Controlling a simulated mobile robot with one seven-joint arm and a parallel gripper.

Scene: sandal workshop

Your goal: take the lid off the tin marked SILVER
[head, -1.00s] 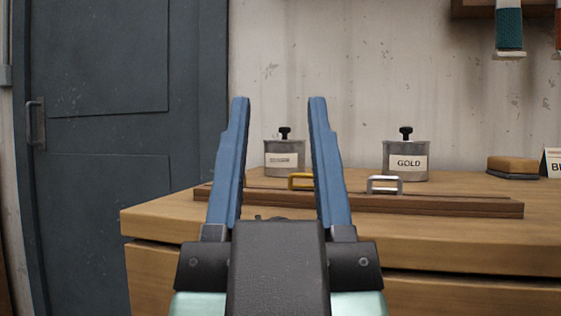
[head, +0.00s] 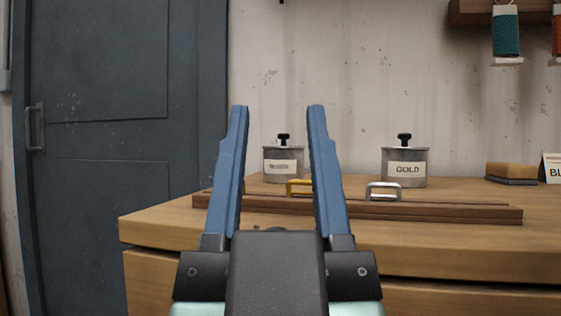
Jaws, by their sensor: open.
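Two grey metal tins with black-knobbed lids stand at the back of the wooden bench. The left tin (head: 283,168) has a white label too blurred to read for sure; its lid with black knob (head: 284,138) is on. The right tin (head: 404,167) is marked GOLD, and its lid with black knob (head: 404,138) is on. My gripper (head: 277,108) is open and empty, its blue fingers pointing up and forward. In the picture the left tin shows between the fingers, but it stands farther off, and I see no contact.
A dark wooden strip (head: 450,210) lies across the bench (head: 160,220) before the tins, with a gold buckle (head: 299,187) and a silver buckle (head: 383,190) at it. A tan block (head: 511,171) sits right. A dark door (head: 110,120) is at left.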

